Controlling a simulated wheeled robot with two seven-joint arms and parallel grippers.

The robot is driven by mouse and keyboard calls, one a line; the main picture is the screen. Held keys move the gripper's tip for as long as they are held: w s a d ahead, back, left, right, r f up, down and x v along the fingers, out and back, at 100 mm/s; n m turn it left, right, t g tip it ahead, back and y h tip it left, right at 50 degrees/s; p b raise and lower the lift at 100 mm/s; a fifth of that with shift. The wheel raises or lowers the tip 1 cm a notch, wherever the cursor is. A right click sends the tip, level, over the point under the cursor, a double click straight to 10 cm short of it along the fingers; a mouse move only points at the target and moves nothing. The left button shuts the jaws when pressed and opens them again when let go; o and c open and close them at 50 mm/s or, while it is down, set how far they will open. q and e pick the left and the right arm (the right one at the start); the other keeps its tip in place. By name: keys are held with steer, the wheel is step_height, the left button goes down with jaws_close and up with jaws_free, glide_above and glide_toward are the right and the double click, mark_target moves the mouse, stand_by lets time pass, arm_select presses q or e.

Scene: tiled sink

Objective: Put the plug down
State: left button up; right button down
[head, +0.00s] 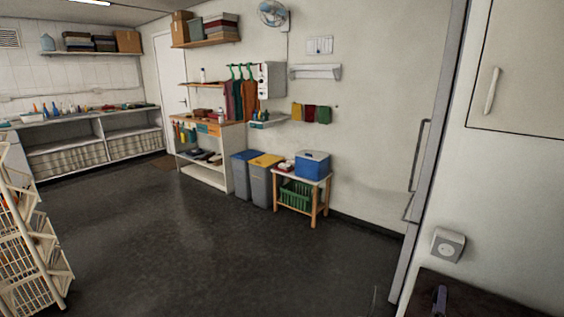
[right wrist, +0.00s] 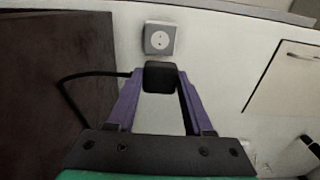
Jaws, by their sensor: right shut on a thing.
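The black plug (right wrist: 160,77) is held between the purple fingertips of my right gripper (right wrist: 159,84) in the right wrist view. Its black cable (right wrist: 85,78) curves off to the left and down. A square wall socket (right wrist: 160,38) with a round face is just beyond the plug, with a gap showing in the picture. In the head view the socket (head: 448,245) is on the wall at the lower right. A purple part of my right gripper (head: 440,299) shows below it at the bottom edge. The plug cannot be made out there. My left gripper is not in view.
A dark brown surface (head: 468,299) lies below the socket; a dark brown panel (right wrist: 50,80) fills the left of the wrist view. A white cabinet door (head: 520,65) is above right. A white basket rack (head: 30,240) stands at left. The dark floor is mostly clear.

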steer(key=s+a+n+t+y, duration=0.1)
steer(key=s+a+n+y, duration=0.2)
steer(key=s+a, duration=0.6)
steer(key=s+a+f+n+t+y, duration=0.1)
steer(key=s+a+n+y, duration=0.3)
steer(key=a, duration=1.2)
steer(key=s+t+y, duration=0.1)
steer(key=s+y, duration=0.2)
steer(key=s, duration=0.2)
steer(key=shift+t+y, duration=0.3)
steer(key=shift+y, duration=0.1)
steer(key=shift+w, duration=0.1)
